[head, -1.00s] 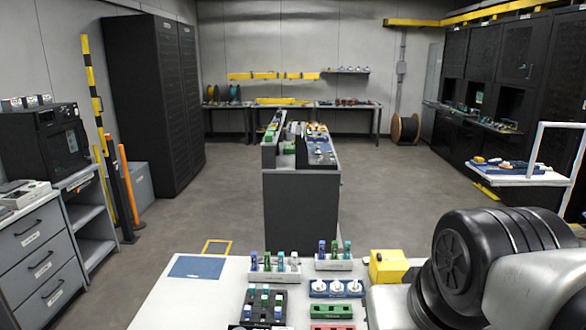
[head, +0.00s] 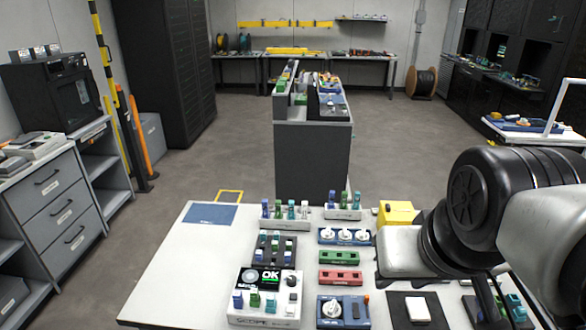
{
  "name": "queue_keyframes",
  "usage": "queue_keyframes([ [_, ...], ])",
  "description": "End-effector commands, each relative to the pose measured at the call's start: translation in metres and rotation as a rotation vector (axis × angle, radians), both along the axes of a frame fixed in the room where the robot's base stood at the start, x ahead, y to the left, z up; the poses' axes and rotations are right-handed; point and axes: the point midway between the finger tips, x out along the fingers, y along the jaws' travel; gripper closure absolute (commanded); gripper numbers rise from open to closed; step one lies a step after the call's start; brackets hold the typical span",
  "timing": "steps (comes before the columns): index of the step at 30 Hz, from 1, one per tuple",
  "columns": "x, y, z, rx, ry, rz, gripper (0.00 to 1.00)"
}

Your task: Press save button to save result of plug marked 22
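A scope device (head: 243,318) stands at the front of the white table, its dark screen (head: 262,279) showing a round image and a green "OK". A dark knob and small light buttons (head: 292,297) sit at its right side; their labels are too small to read, so I cannot tell which is save. No number 22 is readable on any plug. My arm bends in from the right, over the right part of the table; my gripper does not show.
Behind the scope are a black plug holder (head: 262,258), plug racks (head: 285,215), a green block (head: 338,257), a red block (head: 340,276) and a yellow box (head: 397,212). A blue device (head: 343,311) stands right of the scope. The table's left part is bare except for a blue mat (head: 210,214).

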Motion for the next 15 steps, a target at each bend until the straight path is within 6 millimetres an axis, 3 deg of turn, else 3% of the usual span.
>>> queue_keyframes([
  [4,0.0000,0.0000,0.0000,0.000,0.000,0.000,0.69],
  [10,0.0000,0.0000,0.0000,0.000,0.000,0.000,1.00],
  [15,0.0000,0.0000,0.0000,0.000,0.000,0.000,1.00],
])
